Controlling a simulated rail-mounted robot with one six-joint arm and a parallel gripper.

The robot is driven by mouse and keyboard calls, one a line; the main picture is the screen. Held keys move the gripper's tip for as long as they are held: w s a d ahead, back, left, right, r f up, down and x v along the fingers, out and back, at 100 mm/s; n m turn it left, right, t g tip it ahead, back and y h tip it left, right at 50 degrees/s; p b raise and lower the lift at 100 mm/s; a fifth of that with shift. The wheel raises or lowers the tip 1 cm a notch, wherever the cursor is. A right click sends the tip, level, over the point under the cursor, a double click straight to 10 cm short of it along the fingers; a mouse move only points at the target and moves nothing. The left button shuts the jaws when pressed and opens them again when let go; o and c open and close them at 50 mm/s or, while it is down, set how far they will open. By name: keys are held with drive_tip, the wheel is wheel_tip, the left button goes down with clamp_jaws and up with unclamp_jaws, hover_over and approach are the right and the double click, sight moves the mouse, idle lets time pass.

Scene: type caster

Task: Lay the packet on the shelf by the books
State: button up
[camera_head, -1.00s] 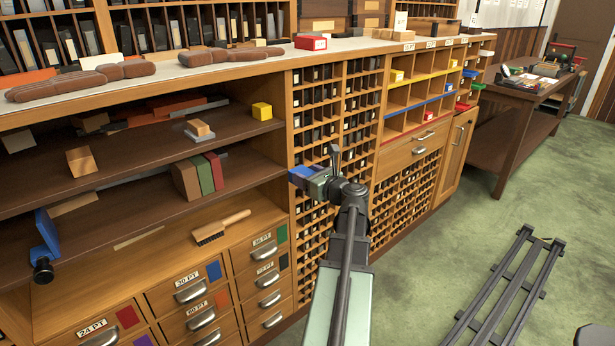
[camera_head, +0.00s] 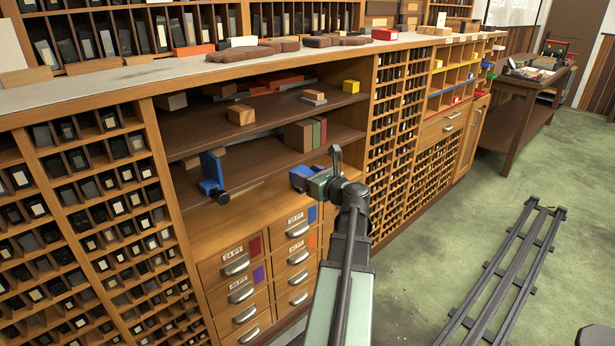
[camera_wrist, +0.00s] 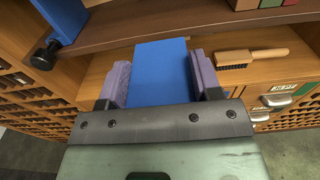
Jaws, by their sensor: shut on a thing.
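My gripper (camera_head: 303,176) is shut on a flat blue packet (camera_wrist: 160,72), which sits between its two purple finger pads (camera_wrist: 158,82) in the wrist view. In the head view the packet's blue end (camera_head: 298,178) shows at the gripper's tip, in front of the cabinet. The books, brown, green and red (camera_head: 305,133), stand upright on the lower dark shelf (camera_head: 255,157); their bottoms also show at the top right of the wrist view (camera_wrist: 268,3). In the wrist view the packet appears below the shelf's front edge (camera_wrist: 140,33).
A blue upright piece with a black knob (camera_head: 211,172) is at the shelf's left part. The shelf between it and the books looks mostly clear. A wooden brush (camera_wrist: 250,58) lies on the ledge below. A wood block (camera_head: 240,115) and a yellow block (camera_head: 351,86) are on the shelf above.

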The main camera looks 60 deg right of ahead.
sight(296, 169)
drive_tip(key=shift+a, duration=0.1)
drive_tip(key=shift+d, duration=0.2)
drive_tip(key=shift+w+d, duration=0.2)
drive_tip(key=shift+w, duration=0.25)
drive_tip(key=shift+x, duration=2.4)
drive_tip(key=shift+r+x, duration=0.15)
drive_tip(key=shift+x, duration=2.95)
drive_tip(key=shift+r+x, duration=0.15)
drive_tip(key=shift+x, duration=2.9)
